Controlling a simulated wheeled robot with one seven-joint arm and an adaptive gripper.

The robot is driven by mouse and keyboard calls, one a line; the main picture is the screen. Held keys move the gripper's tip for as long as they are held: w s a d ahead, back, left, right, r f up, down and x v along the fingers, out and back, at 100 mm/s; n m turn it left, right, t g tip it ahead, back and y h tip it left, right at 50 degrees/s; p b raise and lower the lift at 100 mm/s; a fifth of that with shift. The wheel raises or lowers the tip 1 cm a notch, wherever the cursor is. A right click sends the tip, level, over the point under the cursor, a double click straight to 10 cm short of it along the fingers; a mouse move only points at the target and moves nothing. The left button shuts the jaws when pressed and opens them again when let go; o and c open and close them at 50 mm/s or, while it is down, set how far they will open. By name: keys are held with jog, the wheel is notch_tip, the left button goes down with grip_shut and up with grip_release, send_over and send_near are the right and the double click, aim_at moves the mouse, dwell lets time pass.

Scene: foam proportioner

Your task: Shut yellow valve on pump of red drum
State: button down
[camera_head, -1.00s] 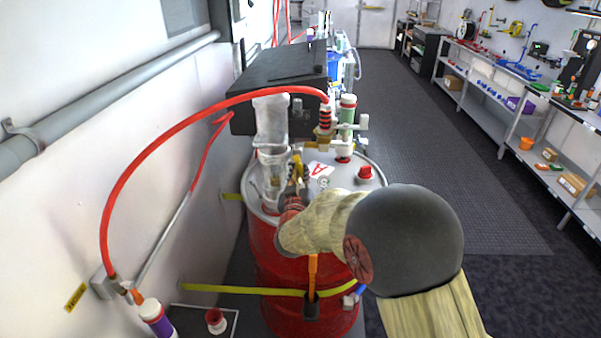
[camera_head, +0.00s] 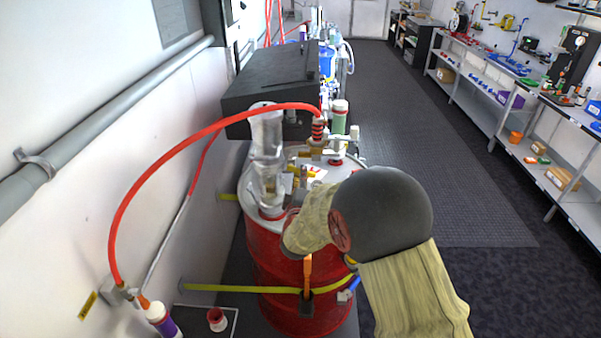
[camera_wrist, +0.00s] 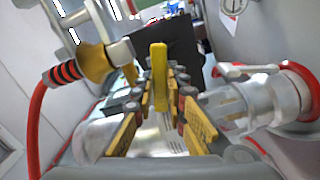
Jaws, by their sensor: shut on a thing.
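The red drum (camera_head: 268,262) stands upright against the left wall, with a clear pump cylinder (camera_head: 268,150) on its grey top. A yellow valve handle (camera_head: 305,171) shows in small part over the drum top. In the wrist view the yellow handle (camera_wrist: 158,70) stands upright between the two fingers of my gripper (camera_wrist: 160,88). The fingers are closed on it. In the head view my gripper (camera_head: 296,190) is at the pump, mostly hidden behind my wrist. The valve body under the handle is largely hidden.
A red hose (camera_head: 150,170) arches from the wall to a fitting (camera_head: 318,130) on the drum. A green-and-white cylinder (camera_head: 339,118) stands behind it. A black case (camera_head: 270,85) lies behind the drum. The floor to the right is clear up to the shelves (camera_head: 480,110).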

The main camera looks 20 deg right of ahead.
jog(key=shift+r+n+p, duration=0.25)
jog(key=shift+n+p, duration=0.2)
jog(key=shift+n, duration=0.3)
jog(key=shift+r+n+p, duration=0.2)
jog(key=shift+n+p, duration=0.2)
jog(key=shift+n, duration=0.35)
jog(key=c, duration=2.1)
grip_release()
jog(key=shift+o, duration=0.2)
jog(key=shift+r, duration=0.1)
jog(key=v, duration=1.2)
